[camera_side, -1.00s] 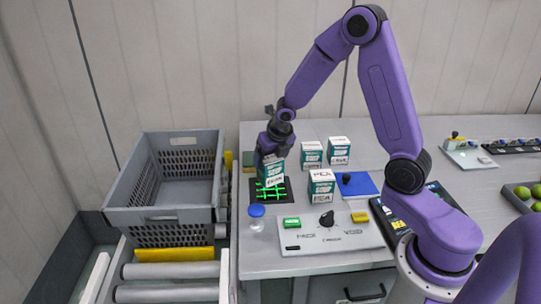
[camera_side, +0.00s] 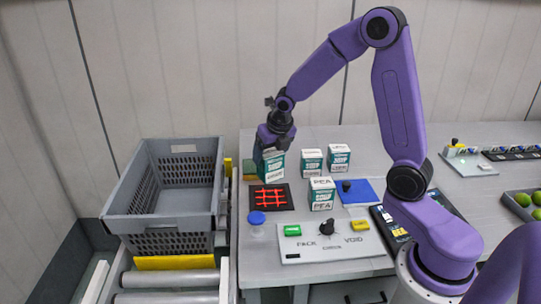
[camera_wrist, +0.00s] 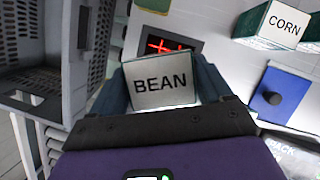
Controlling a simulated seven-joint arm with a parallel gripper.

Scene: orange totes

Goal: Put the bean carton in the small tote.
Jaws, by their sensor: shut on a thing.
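My gripper (camera_side: 270,148) is shut on the bean carton (camera_side: 272,167), a white and green box. In the wrist view the carton (camera_wrist: 161,85) shows its white top lettered BEAN between the two fingers. It hangs behind the dark scan pad, near the left edge of the bench. The only tote in view is a grey slatted one (camera_side: 166,221), standing to the left of the bench, beside my gripper. The part of its inside that shows is empty.
The scan pad (camera_side: 286,205) shows red lines. A PEA carton (camera_side: 321,195) and two more cartons (camera_side: 312,163) stand to the right.

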